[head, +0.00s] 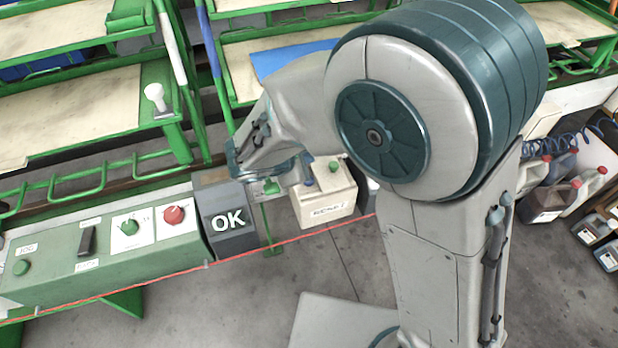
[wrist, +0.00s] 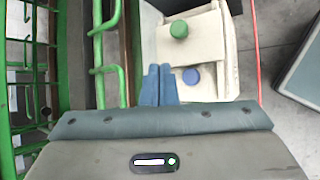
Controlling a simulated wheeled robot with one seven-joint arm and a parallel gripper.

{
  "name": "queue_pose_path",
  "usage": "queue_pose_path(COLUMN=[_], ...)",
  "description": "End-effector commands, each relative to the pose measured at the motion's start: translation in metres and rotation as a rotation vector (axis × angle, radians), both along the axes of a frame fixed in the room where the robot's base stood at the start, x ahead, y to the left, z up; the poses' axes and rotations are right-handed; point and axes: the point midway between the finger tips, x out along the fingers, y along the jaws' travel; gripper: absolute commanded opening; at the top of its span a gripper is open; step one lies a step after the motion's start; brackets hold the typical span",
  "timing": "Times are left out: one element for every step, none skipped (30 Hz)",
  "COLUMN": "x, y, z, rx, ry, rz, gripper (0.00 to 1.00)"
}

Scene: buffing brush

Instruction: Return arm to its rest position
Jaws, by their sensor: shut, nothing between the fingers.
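My gripper (wrist: 158,72) shows in the wrist view with its two blue-grey fingers together and nothing between them. Beside the fingers, to the right in that view, is a cream box (wrist: 215,50) with a green button (wrist: 179,29) and a blue button (wrist: 192,76). I cannot tell whether the fingers touch the box. In the head view my arm reaches out and bends down toward the same cream box (head: 338,206); its fingers are mostly hidden there.
Green racks (head: 90,125) fill the back left. Jugs (head: 548,190) stand at right. Grey floor (head: 345,262) is open in front.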

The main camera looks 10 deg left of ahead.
Motion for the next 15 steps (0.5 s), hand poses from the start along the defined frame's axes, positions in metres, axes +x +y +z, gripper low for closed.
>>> queue_pose_path(x=[0.000, 0.000, 0.000, 0.000, 0.000, 0.000, 0.000, 0.000, 0.000, 0.000, 0.000, 0.001, 0.002, 0.003, 0.005], y=[0.000, 0.000, 0.000, 0.000, 0.000, 0.000, 0.000, 0.000, 0.000, -0.001, -0.002, -0.006, -0.011, -0.018, -0.030], z=[0.000, 0.000, 0.000, 0.000, 0.000, 0.000, 0.000, 0.000, 0.000, 0.000, 0.001, 0.003, 0.006, 0.009, 0.015], rx=[0.000, 0.000, 0.000, 0.000, 0.000, 0.000, 0.000, 0.000, 0.000, 0.001, 0.003, 0.011, 0.020, 0.032, 0.054], ry=[0.000, 0.000, 0.000, 0.000, 0.000, 0.000, 0.000, 0.000, 0.000, 0.000, 0.001, 0.002, 0.004, 0.007, 0.012], rz=[0.000, 0.000, 0.000, 0.000, 0.000, 0.000, 0.000, 0.000, 0.000, -0.002, -0.007, -0.024, -0.044, -0.071, -0.120], gripper=[0.00, 0.00, 0.00, 0.00, 0.00, 0.00, 0.00, 0.00, 0.00, 0.00, 0.00, 0.00, 0.00, 0.00, 0.00])
